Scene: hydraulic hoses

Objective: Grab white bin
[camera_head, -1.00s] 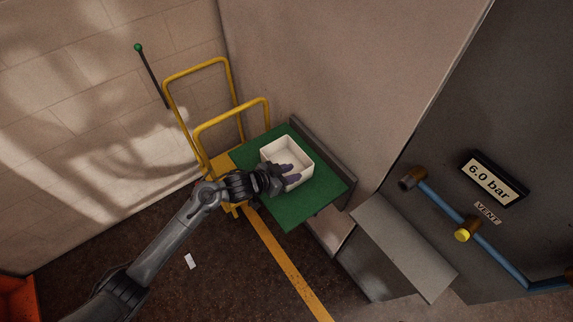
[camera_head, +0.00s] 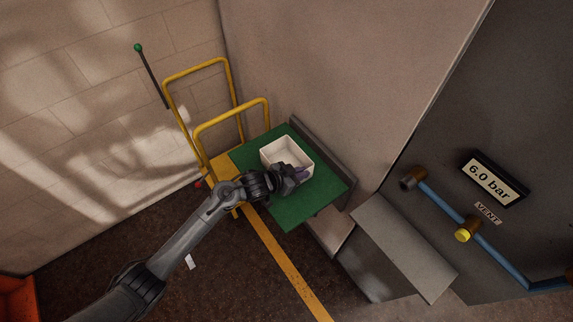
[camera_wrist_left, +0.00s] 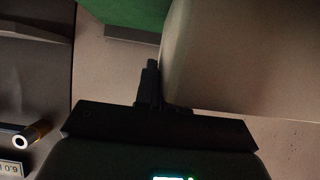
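The white bin (camera_head: 283,150) is an open, empty-looking square box on a green mat (camera_head: 293,212) that covers a small table. My left gripper (camera_head: 301,174) is at the bin's near right side in the head view and hides part of its near wall. In the left wrist view a dark finger (camera_wrist_left: 151,84) stands right beside a large pale surface (camera_wrist_left: 240,55), which looks like the bin's wall. I cannot tell whether the finger touches it or whether the fingers are closed on the wall. My right gripper is not in view.
A yellow-framed cart (camera_head: 203,90) stands behind the table, beside the wall. A grey cabinet panel (camera_head: 490,130) with a "6.0 bar" sign (camera_head: 490,183), blue pipe and vent is at the right. A small white item (camera_head: 190,262) lies on the dark floor.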

